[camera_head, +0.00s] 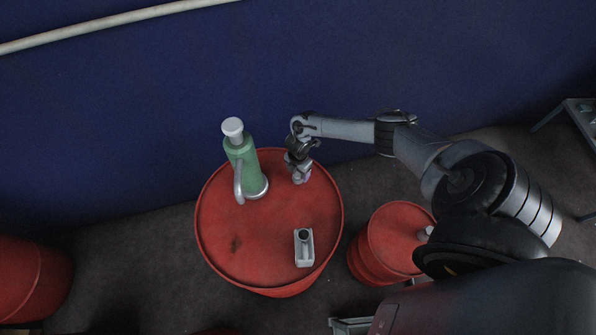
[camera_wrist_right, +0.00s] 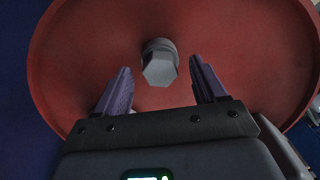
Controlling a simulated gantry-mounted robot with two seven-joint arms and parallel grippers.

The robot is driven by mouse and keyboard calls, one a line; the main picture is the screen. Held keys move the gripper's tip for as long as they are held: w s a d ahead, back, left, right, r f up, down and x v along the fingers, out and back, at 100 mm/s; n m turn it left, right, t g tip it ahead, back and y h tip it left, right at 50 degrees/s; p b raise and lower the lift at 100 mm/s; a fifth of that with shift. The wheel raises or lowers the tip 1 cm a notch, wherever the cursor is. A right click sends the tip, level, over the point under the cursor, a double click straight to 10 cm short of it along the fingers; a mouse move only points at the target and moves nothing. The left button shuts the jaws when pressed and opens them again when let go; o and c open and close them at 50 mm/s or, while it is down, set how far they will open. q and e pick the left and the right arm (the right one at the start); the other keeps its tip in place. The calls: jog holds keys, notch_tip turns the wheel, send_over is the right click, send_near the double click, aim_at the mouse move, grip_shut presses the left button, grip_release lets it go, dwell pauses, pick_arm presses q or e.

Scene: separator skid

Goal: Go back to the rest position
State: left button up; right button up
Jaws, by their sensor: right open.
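My right gripper (camera_head: 299,172) is over the far right part of a large red drum's top (camera_head: 265,235). In the right wrist view, its two purple fingers (camera_wrist_right: 160,72) are spread apart. A grey hex-headed piece (camera_wrist_right: 159,66) lies between and beyond the fingertips, with a gap on each side. It seems to stand on the red drum top. In the head view I cannot clearly tell this piece from the gripper's tip. My left gripper is in neither view.
A green flask-like can (camera_head: 243,165) with a grey cap and handle stands left of my gripper. A grey block (camera_head: 304,255) with a dark round opening sits nearer on the drum. A smaller red drum (camera_head: 393,240) stands right. A blue wall (camera_head: 110,130) is behind.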

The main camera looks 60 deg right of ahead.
jog(key=shift+r+p, duration=2.1)
jog(key=shift+r, duration=0.45)
jog(key=shift+c, duration=0.3)
